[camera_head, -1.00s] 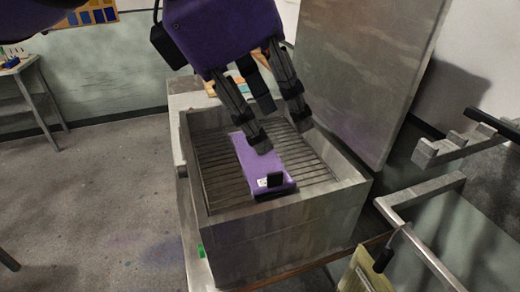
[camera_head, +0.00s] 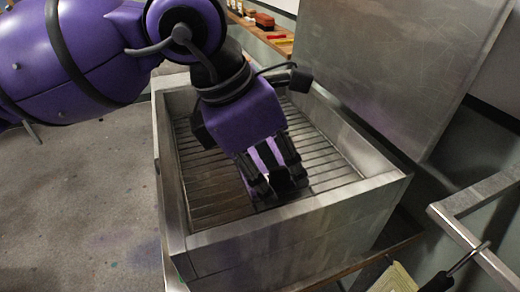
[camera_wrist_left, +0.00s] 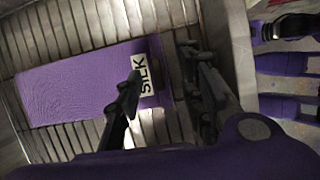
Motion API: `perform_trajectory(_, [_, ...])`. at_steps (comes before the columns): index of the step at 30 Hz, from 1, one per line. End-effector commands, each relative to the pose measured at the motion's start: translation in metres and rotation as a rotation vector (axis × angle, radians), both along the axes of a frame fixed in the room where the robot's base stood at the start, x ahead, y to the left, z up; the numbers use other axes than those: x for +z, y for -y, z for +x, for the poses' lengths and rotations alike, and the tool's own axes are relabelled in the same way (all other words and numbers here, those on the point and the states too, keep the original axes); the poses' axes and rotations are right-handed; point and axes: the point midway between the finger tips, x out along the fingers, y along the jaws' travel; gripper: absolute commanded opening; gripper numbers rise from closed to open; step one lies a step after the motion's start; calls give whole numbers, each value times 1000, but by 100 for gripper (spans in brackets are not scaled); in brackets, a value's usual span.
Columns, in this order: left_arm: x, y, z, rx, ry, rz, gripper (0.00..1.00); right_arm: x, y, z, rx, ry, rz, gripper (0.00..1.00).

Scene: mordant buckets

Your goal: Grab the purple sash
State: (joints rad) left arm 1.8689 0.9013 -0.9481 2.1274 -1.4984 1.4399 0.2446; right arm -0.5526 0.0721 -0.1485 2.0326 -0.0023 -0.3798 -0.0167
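The purple sash (camera_wrist_left: 75,85) lies flat on the slatted rack in the metal basin (camera_head: 290,225). A white label reading SILK (camera_wrist_left: 150,72) is on one end of it. In the head view my gripper hides most or all of the sash. My left gripper (camera_head: 280,185) points down inside the basin, over the rack. In the left wrist view its dark fingers (camera_wrist_left: 162,72) are apart, with the labelled end of the sash between them in the picture. I cannot tell whether they touch it. My right gripper is not in view.
The basin's walls surround my left gripper. A tall metal lid (camera_head: 390,60) stands behind it. A wooden shelf (camera_head: 275,40) with small items is at the back. A metal rail (camera_head: 470,235) and a yellowish cloth (camera_head: 395,278) are at the lower right.

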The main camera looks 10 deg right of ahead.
Motion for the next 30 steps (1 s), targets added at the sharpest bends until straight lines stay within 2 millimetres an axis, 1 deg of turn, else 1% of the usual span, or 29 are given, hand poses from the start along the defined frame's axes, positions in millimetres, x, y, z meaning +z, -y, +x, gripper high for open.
perform_trajectory(3, [-8,3,0,0,0,1,36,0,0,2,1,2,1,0])
perform_trajectory(9, [-9,3,0,0,0,0,36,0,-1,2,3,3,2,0])
perform_trajectory(10, [-9,3,0,0,0,0,35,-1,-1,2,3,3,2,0])
perform_trajectory(18, [-9,3,1,1,0,0,0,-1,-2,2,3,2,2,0])
perform_trajectory(30, [-6,3,1,0,1,0,0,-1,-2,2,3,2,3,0])
